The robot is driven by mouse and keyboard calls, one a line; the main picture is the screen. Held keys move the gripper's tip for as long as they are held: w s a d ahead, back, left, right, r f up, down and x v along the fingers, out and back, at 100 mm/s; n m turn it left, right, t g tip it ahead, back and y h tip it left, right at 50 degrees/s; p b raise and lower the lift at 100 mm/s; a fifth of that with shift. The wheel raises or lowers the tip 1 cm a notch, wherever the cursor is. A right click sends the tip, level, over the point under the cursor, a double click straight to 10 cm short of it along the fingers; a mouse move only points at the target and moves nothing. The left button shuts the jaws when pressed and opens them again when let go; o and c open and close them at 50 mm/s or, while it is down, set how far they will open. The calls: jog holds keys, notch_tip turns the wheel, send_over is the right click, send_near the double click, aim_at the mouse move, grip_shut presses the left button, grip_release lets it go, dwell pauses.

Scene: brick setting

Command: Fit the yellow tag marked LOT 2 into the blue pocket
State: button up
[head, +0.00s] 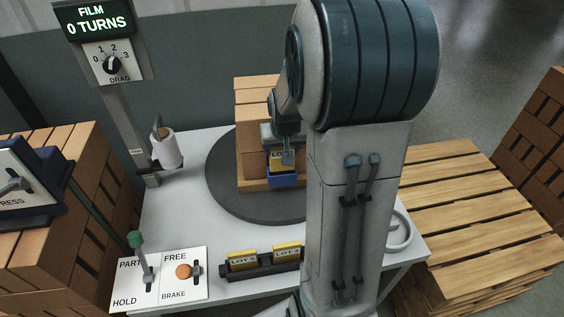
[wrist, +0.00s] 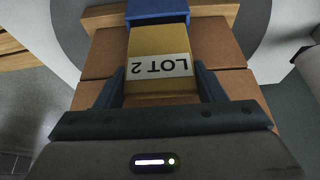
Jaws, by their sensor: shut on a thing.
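The yellow tag marked LOT 2 (wrist: 158,48) is held between the two fingers of my gripper (wrist: 160,90); its lettering reads upside down in the wrist view. The blue pocket (wrist: 157,9) is straight beyond the tag's far end, fixed low on the brick stack. The tag's far end meets the pocket's mouth in the picture; I cannot tell whether it is inside. In the head view my gripper (head: 285,155) points down with the tag (head: 274,162) just above the blue pocket (head: 284,181). My arm hides part of this area.
The brick stack (head: 252,135) stands on a dark round turntable (head: 230,190) on a white table. A black rack (head: 262,268) at the front holds yellow tags LOT 5 (head: 243,260) and LOT 3 (head: 287,251). A lever panel (head: 158,277) is at front left, a film roll (head: 166,150) behind.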

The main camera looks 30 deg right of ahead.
aim_at(282, 170)
jog(key=shift+f, duration=2.6)
jog(key=shift+f+b, duration=0.25)
jog(key=shift+b, duration=0.1)
jog(key=o, duration=1)
jog(key=shift+r, duration=0.1)
jog(key=shift+r, duration=0.1)
